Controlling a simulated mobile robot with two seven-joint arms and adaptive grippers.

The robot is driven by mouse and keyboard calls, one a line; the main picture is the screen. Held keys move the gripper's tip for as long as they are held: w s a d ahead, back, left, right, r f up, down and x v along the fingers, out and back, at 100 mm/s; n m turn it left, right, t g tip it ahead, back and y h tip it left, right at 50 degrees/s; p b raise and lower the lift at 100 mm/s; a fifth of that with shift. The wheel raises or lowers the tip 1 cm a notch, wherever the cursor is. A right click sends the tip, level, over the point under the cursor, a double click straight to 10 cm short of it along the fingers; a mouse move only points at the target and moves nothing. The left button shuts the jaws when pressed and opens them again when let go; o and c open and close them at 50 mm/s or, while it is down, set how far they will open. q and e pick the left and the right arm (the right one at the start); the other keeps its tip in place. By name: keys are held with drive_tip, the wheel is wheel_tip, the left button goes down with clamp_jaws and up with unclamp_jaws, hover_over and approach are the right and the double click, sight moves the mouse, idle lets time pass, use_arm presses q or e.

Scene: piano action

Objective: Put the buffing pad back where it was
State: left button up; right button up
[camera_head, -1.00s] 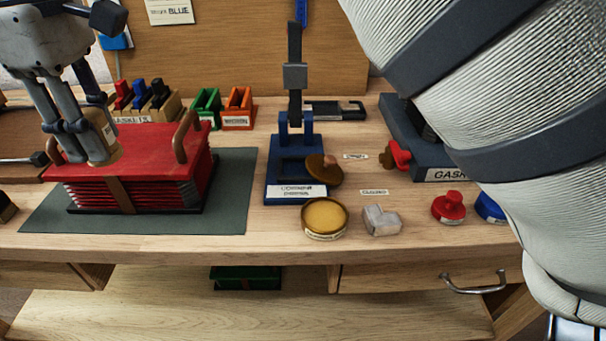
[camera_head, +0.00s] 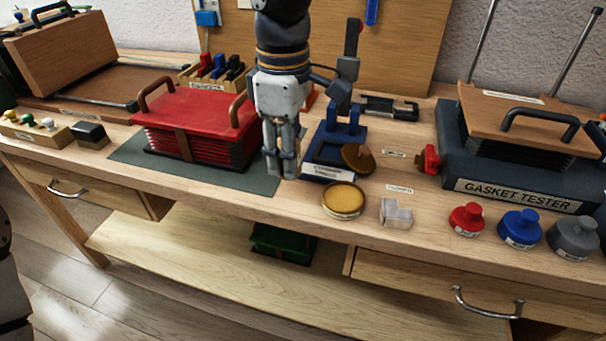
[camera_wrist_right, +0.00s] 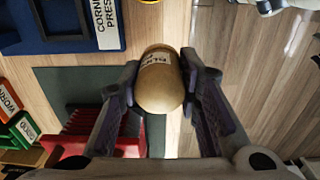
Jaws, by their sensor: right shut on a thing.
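My right gripper (camera_head: 283,172) points down in the middle of the head view, in front of the right end of the red bellows block and over the right part of the green mat (camera_head: 245,182). In the right wrist view the gripper (camera_wrist_right: 160,85) is shut on the buffing pad (camera_wrist_right: 160,88), a tan rounded piece with a white label. The label is only partly readable. In the head view the fingers hide the pad. My left gripper is not in view.
The red bellows block (camera_head: 195,115) is just left of the gripper. To the right stand a blue corner press (camera_head: 325,170), a round yellow tin (camera_head: 343,200), a clear block (camera_head: 396,213) and the gasket tester (camera_head: 520,185). Bare wood lies along the bench's front edge.

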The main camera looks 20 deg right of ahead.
sight(301, 172)
drive_tip(key=f, duration=0.1)
drive_tip(key=d+f, duration=0.1)
drive_tip(key=f, duration=0.1)
drive_tip(key=d+f, duration=0.1)
drive_tip(key=f, duration=0.1)
drive_tip(key=shift+s+f, duration=0.25)
drive_tip(key=shift+s, duration=0.15)
drive_tip(key=shift+f, duration=0.2)
drive_tip(key=shift+f, duration=0.15)
drive_tip(key=o, duration=1.1)
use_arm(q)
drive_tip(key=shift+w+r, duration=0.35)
use_arm(e)
wheel_tip(301, 172, up, 12)
drive_tip(key=shift+a+r, duration=0.1)
drive_tip(key=shift+r, duration=0.1)
